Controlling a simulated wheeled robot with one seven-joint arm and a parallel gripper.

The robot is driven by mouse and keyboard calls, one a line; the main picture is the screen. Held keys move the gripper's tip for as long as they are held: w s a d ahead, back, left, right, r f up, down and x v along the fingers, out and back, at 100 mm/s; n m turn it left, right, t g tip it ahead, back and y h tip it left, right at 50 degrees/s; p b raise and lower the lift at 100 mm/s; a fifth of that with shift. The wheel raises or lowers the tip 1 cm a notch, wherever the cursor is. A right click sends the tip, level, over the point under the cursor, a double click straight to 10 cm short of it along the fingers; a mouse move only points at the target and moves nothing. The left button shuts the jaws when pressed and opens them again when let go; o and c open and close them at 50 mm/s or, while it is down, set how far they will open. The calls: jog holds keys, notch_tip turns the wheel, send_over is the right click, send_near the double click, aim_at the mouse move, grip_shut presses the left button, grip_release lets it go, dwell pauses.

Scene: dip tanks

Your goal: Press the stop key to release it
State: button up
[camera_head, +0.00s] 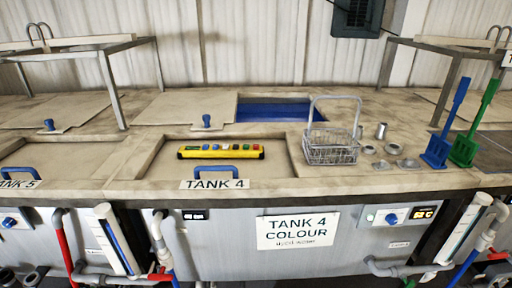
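A yellow control pendant (221,154) with a row of several small coloured keys lies on the closed lid of tank 4, behind the lid's blue handle. A red key shows near the right end of the row. The key markings are too small to read, so I cannot tell which one is the stop key or whether it is pressed in. My gripper is not in view.
A wire basket (331,150) with a raised handle stands right of the pendant. Small metal parts (382,131), a blue scoop (437,150) and a green scoop (465,150) are further right. Metal frames (112,88) stand at both sides. An open blue tank (275,111) lies behind.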

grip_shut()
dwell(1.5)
